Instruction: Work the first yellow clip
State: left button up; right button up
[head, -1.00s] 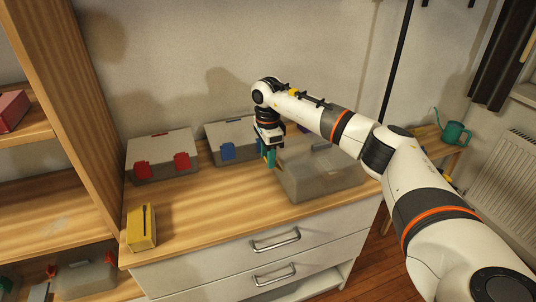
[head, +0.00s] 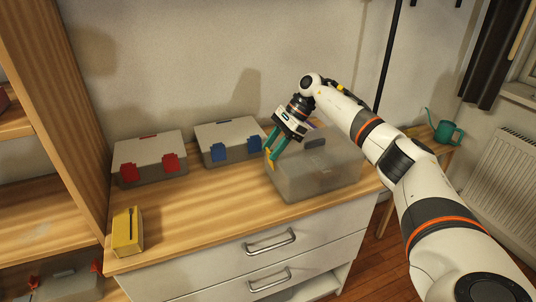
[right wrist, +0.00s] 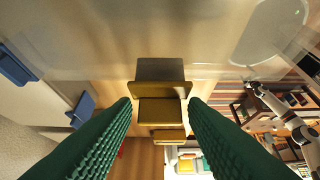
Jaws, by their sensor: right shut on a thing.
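The grey see-through case (head: 318,178) with a dark handle stands on the right part of the wooden top. A yellow clip (head: 271,160) shows at its left end. In the right wrist view the yellow clip (right wrist: 160,110) lies between the two green fingers, against the case. My right gripper (head: 271,153) is tilted and shut on this clip; its fingers partly hide it in the head view. Whether the clip is fastened or loose cannot be told. My left gripper is not in view.
A case with blue clips (head: 228,140) and a case with red clips (head: 150,157) stand along the wall to the left. A yellow box (head: 127,230) stands at the front left. The wooden top (head: 200,220) is clear in front. A teal watering can (head: 446,132) is at the right.

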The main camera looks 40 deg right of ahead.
jog(key=shift+s+d+f+t+y+b, duration=0.15)
jog(key=shift+d+y+b, duration=0.2)
jog(key=shift+y+b, duration=0.25)
jog(key=shift+s+d+r+t+y+b, duration=0.15)
jog(key=shift+d+y+b, duration=0.15)
jog(key=shift+y+b, duration=0.25)
jog(key=shift+w+f, duration=0.1)
jog(key=o, duration=0.7)
jog(key=shift+o, duration=0.2)
jog(key=shift+d, duration=0.1)
